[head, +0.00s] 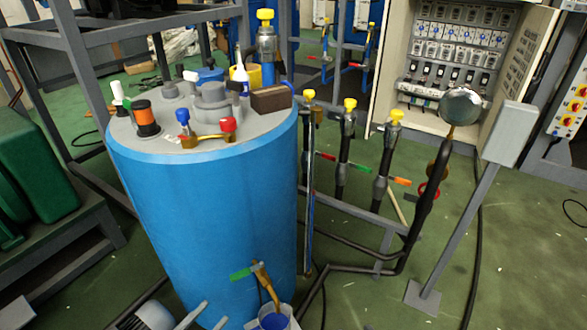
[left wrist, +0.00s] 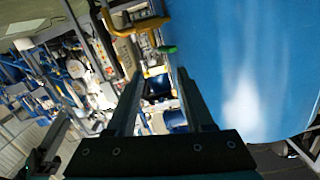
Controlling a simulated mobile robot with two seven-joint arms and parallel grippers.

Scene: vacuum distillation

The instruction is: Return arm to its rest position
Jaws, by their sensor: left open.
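My left gripper (head: 214,311) shows only in part at the bottom edge of the head view, as two grey fingers in front of the lower blue tank (head: 210,220). In the left wrist view its two dark fingers (left wrist: 158,85) stand apart with nothing held between them. The tank's blue wall (left wrist: 235,65) fills the right of that view, close beside the fingers. The brass outlet valve with a green handle (head: 262,285) is to the right of the gripper in the head view; its green handle also shows in the left wrist view (left wrist: 166,50). My right gripper is in neither view.
A white container with blue inside (head: 272,318) stands below the valve. Pipes with yellow-capped valves (head: 345,140) and a grey post with a box (head: 470,215) stand to the right. Dark green objects (head: 35,170) are at left. Green floor (head: 500,250) is open at right.

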